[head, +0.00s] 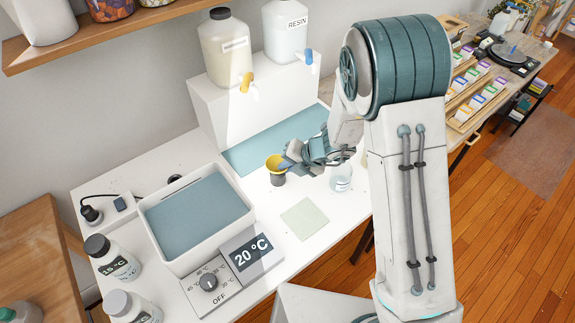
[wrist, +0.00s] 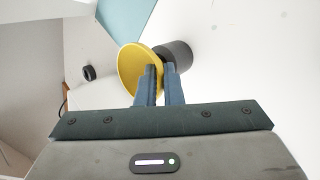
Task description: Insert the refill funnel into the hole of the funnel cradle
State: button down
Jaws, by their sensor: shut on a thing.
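The yellow refill funnel (head: 274,161) is at the tip of my gripper (head: 289,164), wide mouth up and seemingly tilted a little. In the wrist view, my gripper (wrist: 151,70) is shut on the near side of the funnel (wrist: 128,74). The dark grey cylinder that looks like the funnel cradle (head: 278,180) stands on the white table directly below the funnel. It shows just beyond the fingertips in the wrist view (wrist: 179,54). The funnel's spout and the cradle's hole are hidden, so I cannot tell whether the spout is in the hole.
A clear labelled jar (head: 341,178) stands right of the cradle, close to my arm. A pale green square mat (head: 304,218) lies in front. A white bath (head: 151,222) is at left. Resin containers (head: 226,50) stand on a white stand (head: 207,103) behind, over a blue mat (head: 245,153).

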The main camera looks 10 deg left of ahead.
jog(key=shift+f, duration=0.4)
jog(key=c, duration=1.5)
grip_release()
jog(key=shift+d, duration=0.1)
jog(key=p+v, duration=0.1)
jog(key=v, duration=1.2)
jog(key=shift+r, duration=0.4)
jog(key=shift+s+d, duration=0.1)
jog(key=shift+d, duration=0.05)
